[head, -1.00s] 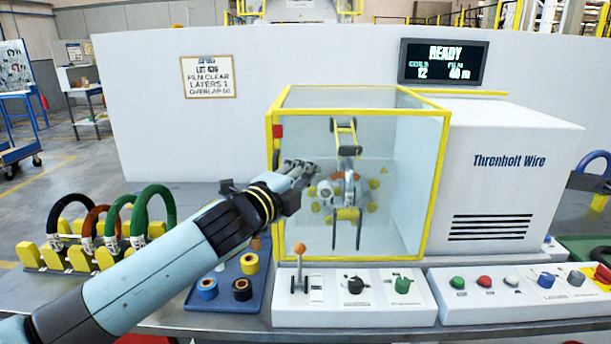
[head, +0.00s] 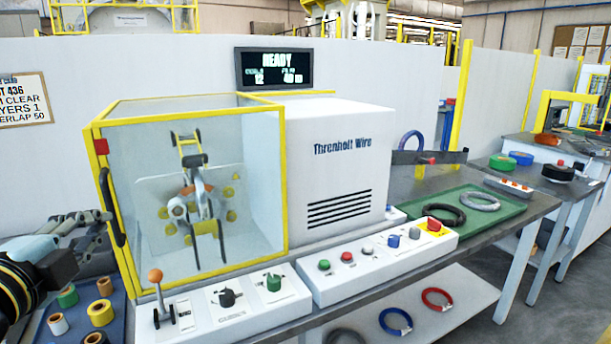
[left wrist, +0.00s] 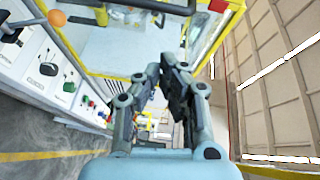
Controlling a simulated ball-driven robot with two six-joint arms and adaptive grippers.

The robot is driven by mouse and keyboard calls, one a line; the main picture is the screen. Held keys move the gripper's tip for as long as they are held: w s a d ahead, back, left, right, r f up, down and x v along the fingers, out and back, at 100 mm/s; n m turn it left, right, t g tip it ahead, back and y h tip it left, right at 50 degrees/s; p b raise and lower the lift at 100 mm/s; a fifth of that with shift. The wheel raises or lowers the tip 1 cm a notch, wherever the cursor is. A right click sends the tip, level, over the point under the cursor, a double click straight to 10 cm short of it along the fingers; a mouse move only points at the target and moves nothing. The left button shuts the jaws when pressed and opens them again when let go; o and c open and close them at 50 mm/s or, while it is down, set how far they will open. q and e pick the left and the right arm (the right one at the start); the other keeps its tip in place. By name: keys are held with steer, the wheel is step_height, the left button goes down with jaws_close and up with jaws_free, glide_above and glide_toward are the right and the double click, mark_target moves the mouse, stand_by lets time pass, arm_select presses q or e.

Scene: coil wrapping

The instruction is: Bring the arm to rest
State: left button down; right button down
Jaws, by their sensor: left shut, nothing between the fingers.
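My left gripper (head: 88,225) is at the left edge of the head view, beside the left side of the yellow-framed clear guard box (head: 283,185) and its dark handle. It is shut and empty. In the left wrist view its two grey finger linkages (left wrist: 174,72) come close together, with nothing between them. Only the wrist end of my left arm shows in the head view. My right gripper is not in view.
Below the gripper is a blue tray (head: 64,328) with tape rolls. A lever with an orange knob (head: 155,276) and control panels (head: 385,262) line the bench front. A green tray (head: 505,215) with coils lies right. The display (head: 274,68) reads READY.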

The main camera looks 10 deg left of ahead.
arm_select(q)
steer(key=s+d+f+n+g+h, duration=0.1)
steer(key=s+d+f+n+g, duration=0.3)
steer(key=s+f+n+g, duration=0.5)
steer(key=s+d+f+n+g+h, duration=0.1)
steer(key=s+d+f+n+g, duration=0.35)
steer(key=s, duration=0.85)
step_height(320, 180, down, 31)
steer(key=a+g+b, duration=0.1)
steer(key=a+b, duration=0.2)
steer(key=b, duration=0.2)
steer(key=s+a+f+g+b, duration=0.1)
steer(key=s+f+b, duration=0.4)
steer(key=s+f, duration=1.5)
step_height(320, 180, down, 3)
steer(key=shift+r+n, duration=0.2)
steer(key=shift+n, duration=0.25)
